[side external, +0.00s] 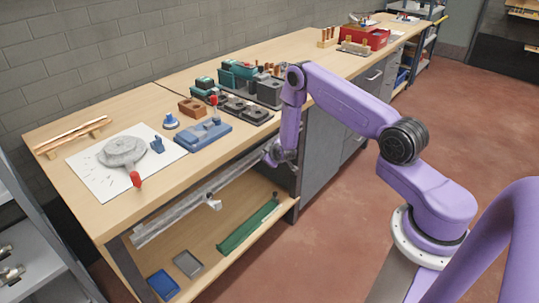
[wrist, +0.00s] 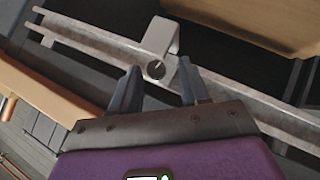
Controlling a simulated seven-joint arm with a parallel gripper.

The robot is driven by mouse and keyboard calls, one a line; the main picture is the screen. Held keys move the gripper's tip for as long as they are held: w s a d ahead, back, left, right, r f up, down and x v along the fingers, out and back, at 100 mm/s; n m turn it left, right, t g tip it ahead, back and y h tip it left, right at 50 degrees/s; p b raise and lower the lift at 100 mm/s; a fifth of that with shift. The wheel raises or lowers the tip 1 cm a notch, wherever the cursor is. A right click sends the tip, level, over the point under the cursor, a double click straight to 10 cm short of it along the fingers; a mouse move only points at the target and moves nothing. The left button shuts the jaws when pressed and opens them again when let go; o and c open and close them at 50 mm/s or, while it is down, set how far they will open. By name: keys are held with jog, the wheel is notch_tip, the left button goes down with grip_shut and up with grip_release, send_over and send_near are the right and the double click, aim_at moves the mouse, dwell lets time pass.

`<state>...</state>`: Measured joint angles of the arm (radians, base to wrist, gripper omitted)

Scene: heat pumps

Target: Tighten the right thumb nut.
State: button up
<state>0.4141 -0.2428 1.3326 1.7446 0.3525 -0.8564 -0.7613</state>
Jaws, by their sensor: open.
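In the wrist view, a small round dark-faced thumb nut (wrist: 156,70) sits on a light grey bracket (wrist: 160,38) on a long grey rail (wrist: 85,40). My gripper (wrist: 158,68) is open, with its two dark fingers to either side of the nut in the picture. I cannot tell how far the fingertips are from it. In the side view, my gripper (side external: 273,153) is at the right end of the rail (side external: 175,216), below the bench's front edge. Another bracket (side external: 213,203) shows farther left on the rail. The nut by my gripper is hidden in the side view.
The wooden bench top (side external: 85,125) overhangs the rail closely. A lower shelf (side external: 215,255) holds a green bar (side external: 248,228), a blue tray (side external: 162,284) and a grey tray (side external: 187,263). Tools and fixtures crowd the bench top. The floor to the right is clear.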

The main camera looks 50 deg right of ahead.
jog(key=shift+o, duration=0.2)
jog(key=shift+w+a+r, duration=0.1)
jog(key=shift+w+a, duration=0.1)
jog(key=shift+a, duration=0.15)
jog(key=c, duration=0.6)
